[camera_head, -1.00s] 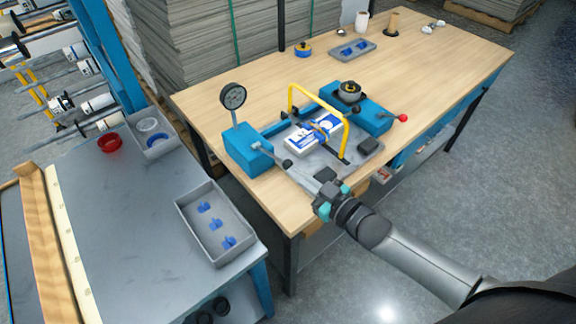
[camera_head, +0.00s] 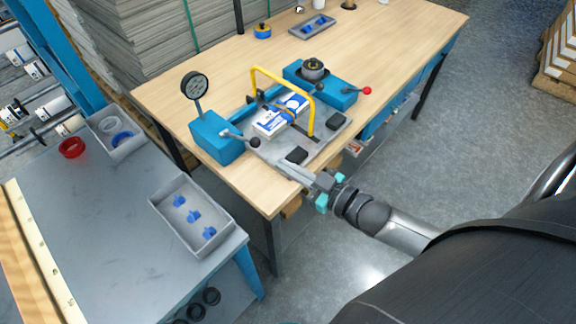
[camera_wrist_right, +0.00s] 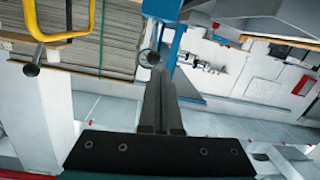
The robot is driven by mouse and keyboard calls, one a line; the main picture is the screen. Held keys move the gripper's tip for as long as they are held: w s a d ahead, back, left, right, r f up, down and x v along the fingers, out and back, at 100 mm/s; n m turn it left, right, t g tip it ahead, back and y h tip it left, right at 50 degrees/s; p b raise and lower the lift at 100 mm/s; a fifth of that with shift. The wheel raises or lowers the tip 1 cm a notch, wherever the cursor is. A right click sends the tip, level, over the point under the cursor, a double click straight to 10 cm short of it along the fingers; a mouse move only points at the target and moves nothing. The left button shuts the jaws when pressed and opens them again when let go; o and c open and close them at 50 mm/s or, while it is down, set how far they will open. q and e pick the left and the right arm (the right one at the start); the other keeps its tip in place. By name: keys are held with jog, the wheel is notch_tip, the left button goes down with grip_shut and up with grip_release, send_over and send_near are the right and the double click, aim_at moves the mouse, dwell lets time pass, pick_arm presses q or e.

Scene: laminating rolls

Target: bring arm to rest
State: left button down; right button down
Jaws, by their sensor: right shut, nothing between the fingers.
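My right gripper (camera_head: 294,172) is at the front edge of the wooden table, beside the grey plate of the blue fixture. In the right wrist view my right gripper (camera_wrist_right: 160,112) has its fingers together with nothing between them. The right arm comes in from the lower right in the head view. My left gripper is in neither current view.
The fixture has a blue block (camera_head: 216,136), a dial gauge (camera_head: 194,86), a yellow guard (camera_head: 284,78) and a white-and-blue pack (camera_head: 281,115). A grey tray (camera_head: 237,232) with blue parts lies on the left bench (camera_head: 110,215). Grey floor is open at right.

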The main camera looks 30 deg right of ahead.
jog(key=shift+f, duration=0.1)
dwell(0.3)
jog(key=s+d+f+m+g+h+b, duration=0.1)
jog(key=s+d+f+g+h, duration=0.15)
jog(key=f, duration=0.65)
jog(key=s+d+f+m+g+h+b, duration=0.15)
jog(key=s+f, duration=0.25)
jog(key=f, duration=0.5)
jog(key=s+d+f+m+g+h+b, duration=0.1)
jog(key=s+f+g+b, duration=0.15)
jog(key=f, duration=0.65)
jog(key=s+a+f+g+b, duration=0.1)
jog(key=s+a+f+g, duration=0.2)
jog(key=s+f, duration=0.5)
jog(key=s+a+f+g+h+b, duration=0.1)
jog(key=s+a+f+g, duration=0.2)
jog(key=s+f, duration=0.6)
jog(key=s+g, duration=0.2)
jog(key=s, duration=0.6)
jog(key=shift+s+f+h, duration=0.15)
jog(key=shift+h, duration=0.15)
